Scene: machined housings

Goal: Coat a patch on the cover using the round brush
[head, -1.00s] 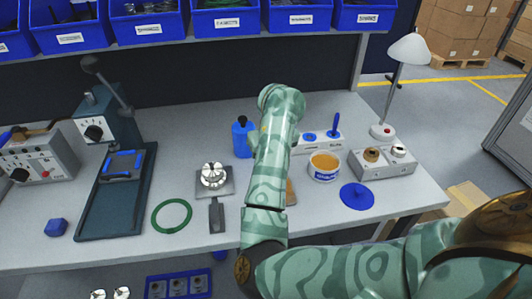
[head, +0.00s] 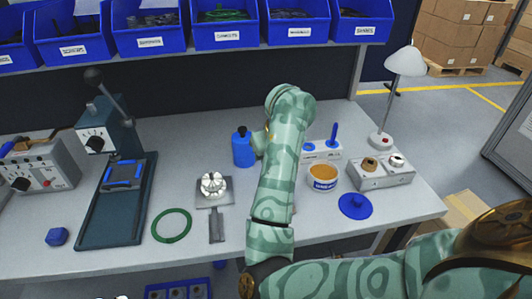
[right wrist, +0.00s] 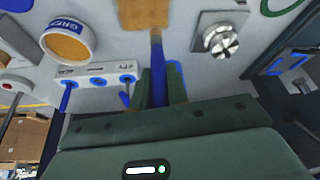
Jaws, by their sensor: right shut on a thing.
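My right gripper (right wrist: 160,78) is shut on a blue-handled brush (right wrist: 158,62) in the right wrist view. The handle points away from the jaws and ends in a tan part in front of a flat brown piece (right wrist: 143,14). I cannot tell whether they touch. In the head view my right forearm hides the gripper and brush. An open tub (head: 323,177) of amber paste stands right of the arm. A grey square plate with a silver round part (head: 214,186) lies left of it; I cannot tell which thing is the cover. My left gripper is not in view.
A brush holder (head: 322,151) with blue handles stands behind the tub, with a blue bottle (head: 243,147) left of the arm. A blue lid (head: 355,206), a grey block (head: 383,172) and a lamp (head: 380,140) are at right. A green ring (head: 172,225) lies at left.

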